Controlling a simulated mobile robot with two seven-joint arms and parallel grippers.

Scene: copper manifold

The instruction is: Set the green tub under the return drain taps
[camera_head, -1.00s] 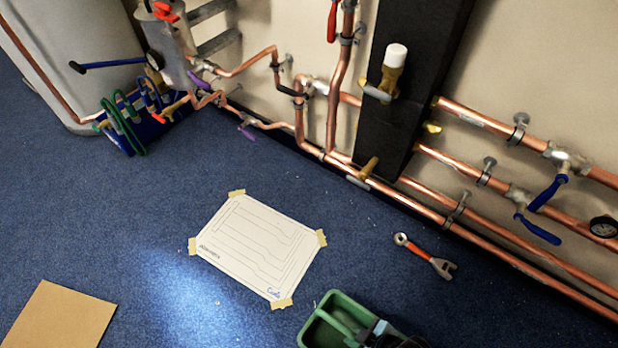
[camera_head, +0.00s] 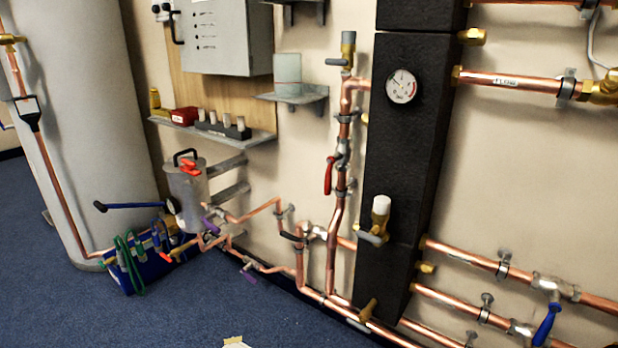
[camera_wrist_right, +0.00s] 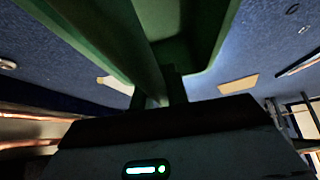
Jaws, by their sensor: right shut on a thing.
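The green tub (camera_wrist_right: 190,22) fills the top of the right wrist view. My right gripper (camera_wrist_right: 158,92) is shut on the tub's edge or handle; the exact grip is dark. The tub is outside the head view. In the head view, a black manifold column (camera_head: 405,150) stands against the wall. A brass tap-like fitting (camera_head: 368,310) sticks out at its foot, and a brass fitting with a white cap (camera_head: 381,207) is higher up. I cannot tell which fittings are the return drain taps. My left gripper is not in view.
Copper pipes (camera_head: 470,300) run low along the wall, with a blue-handled valve (camera_head: 546,325) at right. A blue toolbox (camera_head: 150,268) stands by the grey cylinder (camera_head: 80,120). Blue carpet (camera_head: 190,315) is clear in front. A corner of the taped sheet (camera_head: 235,342) shows at the bottom.

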